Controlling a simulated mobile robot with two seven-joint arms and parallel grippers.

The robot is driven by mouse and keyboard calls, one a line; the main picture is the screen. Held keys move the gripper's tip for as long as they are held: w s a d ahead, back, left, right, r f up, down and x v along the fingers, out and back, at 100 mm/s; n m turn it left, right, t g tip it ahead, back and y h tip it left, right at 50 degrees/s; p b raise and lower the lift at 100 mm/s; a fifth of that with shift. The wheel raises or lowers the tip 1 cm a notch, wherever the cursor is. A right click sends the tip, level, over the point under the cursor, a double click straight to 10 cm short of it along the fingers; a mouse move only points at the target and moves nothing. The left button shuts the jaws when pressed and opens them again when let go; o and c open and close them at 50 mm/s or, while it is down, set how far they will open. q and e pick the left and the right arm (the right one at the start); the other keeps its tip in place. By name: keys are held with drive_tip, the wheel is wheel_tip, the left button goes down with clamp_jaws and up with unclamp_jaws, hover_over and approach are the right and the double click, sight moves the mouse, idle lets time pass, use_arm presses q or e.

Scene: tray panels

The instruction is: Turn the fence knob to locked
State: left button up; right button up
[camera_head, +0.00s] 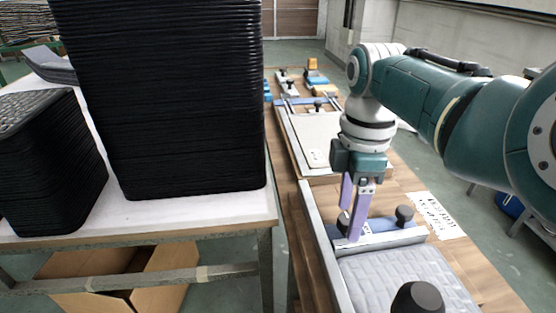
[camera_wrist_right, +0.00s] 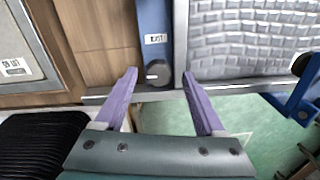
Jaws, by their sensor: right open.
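A blue fence bar (camera_head: 385,238) lies across the tray panel beside a grey quilted pad (camera_head: 400,275). A black round knob (camera_head: 404,215) stands on its right part. Another dark knob (camera_head: 343,221) shows partly behind my right gripper's fingers. My right gripper (camera_head: 351,222) is open, purple fingers pointing down at the fence's left end. In the right wrist view, a dark knob (camera_wrist_right: 158,74) with a short white mark sits on the blue fence (camera_wrist_right: 154,18), near an EXIT label. It appears between the open fingertips (camera_wrist_right: 160,75); contact cannot be told. My left gripper is out of view.
Tall stacks of black trays (camera_head: 165,90) fill the white table (camera_head: 200,212) at left. A pale panel (camera_head: 312,138) with other fixtures lies farther back. Bare wood lies beside the fence.

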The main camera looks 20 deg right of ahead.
drive_tip(key=shift+f, duration=0.45)
drive_tip(key=shift+c, duration=0.4)
clamp_jaws()
